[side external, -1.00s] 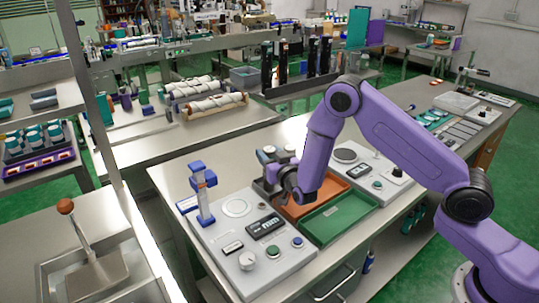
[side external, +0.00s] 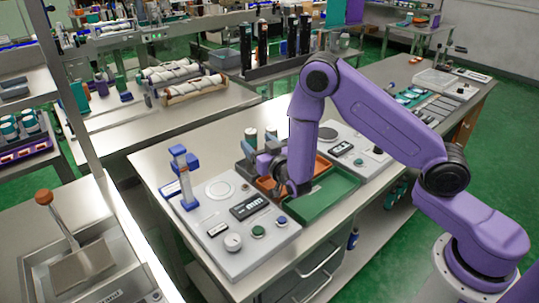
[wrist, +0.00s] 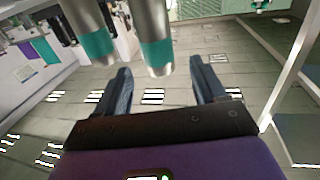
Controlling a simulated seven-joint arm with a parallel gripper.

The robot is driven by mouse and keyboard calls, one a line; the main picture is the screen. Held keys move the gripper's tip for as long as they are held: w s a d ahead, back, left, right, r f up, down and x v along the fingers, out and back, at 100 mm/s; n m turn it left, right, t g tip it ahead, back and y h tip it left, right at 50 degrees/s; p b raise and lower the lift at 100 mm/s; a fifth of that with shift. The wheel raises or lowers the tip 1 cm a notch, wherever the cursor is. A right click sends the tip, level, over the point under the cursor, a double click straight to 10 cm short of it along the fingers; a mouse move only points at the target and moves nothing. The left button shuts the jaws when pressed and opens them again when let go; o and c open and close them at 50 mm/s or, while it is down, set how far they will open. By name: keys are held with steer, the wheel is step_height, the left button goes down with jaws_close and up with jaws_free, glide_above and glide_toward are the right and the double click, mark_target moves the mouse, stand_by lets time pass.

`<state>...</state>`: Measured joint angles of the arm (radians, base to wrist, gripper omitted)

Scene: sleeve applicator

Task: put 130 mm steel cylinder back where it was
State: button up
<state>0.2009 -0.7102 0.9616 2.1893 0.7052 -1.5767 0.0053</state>
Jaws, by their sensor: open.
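Two upright steel cylinders with teal bands stand side by side at the back of the bench in the side view, the left one (side external: 251,133) and the right one (side external: 271,132). They also show in the wrist view, the nearer cylinder (wrist: 152,25) in front of my fingers and the other cylinder (wrist: 90,22) to its left. My gripper (side external: 261,146) is low over the bench, its fingers pointing toward the cylinders. In the wrist view my gripper (wrist: 161,72) is open, with the nearer cylinder's end showing between the fingertips, without visible contact. I cannot tell which cylinder is 130 mm.
An orange tray (side external: 318,166) and a green tray (side external: 325,194) lie right of my gripper. A grey panel (side external: 253,240) with knobs and a blue-topped upright device (side external: 183,178) stand to the left.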

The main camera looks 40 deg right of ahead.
steer(key=s+a, duration=0.1)
steer(key=s, duration=0.6)
steer(key=shift+a, duration=0.2)
steer(key=shift+w, duration=0.1)
